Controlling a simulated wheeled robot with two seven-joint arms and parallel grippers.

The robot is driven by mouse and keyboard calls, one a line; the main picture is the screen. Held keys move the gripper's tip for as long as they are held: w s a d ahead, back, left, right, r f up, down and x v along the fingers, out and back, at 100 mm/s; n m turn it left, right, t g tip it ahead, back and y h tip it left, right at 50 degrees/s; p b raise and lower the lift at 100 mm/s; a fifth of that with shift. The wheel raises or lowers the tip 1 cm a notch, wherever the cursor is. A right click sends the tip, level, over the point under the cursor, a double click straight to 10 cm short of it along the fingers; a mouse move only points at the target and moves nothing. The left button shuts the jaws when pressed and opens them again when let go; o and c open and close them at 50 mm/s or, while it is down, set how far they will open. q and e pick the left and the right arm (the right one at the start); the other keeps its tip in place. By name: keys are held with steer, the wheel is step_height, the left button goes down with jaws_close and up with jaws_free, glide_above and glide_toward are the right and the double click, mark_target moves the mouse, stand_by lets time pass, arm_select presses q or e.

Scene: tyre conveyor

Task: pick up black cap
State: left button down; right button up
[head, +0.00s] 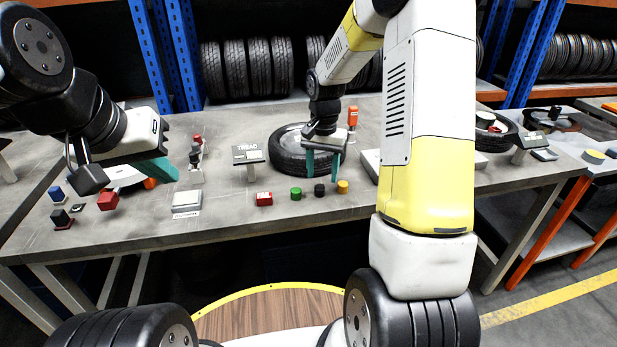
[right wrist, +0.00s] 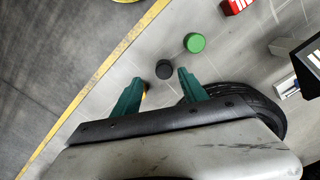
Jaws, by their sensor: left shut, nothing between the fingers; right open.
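The black cap (head: 319,190) stands on the grey table near its front edge, between a green cap (head: 296,194) and a yellow cap (head: 343,187). My right gripper (head: 321,175) is open, pointing down above and a little behind the black cap. In the right wrist view the black cap (right wrist: 163,69) shows just beyond the gap between the open fingertips (right wrist: 159,77), with nothing held. The yellow cap is mostly hidden behind one finger there. My left gripper (head: 168,172) is shut and empty over the left part of the table.
A tyre (head: 286,160) lies behind the caps, close to my right gripper. A TREAD sign stand (head: 249,156) and a grey scale-like box (head: 187,201) stand further left. The table's front edge is close to the caps.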

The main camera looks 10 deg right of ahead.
mark_target(320, 187)
steer(key=f, duration=0.5)
steer(key=shift+w+a+f, duration=0.15)
steer(key=shift+w+a, duration=0.05)
steer(key=shift+a, duration=0.1)
steer(key=shift+c, duration=0.4)
jaws_close()
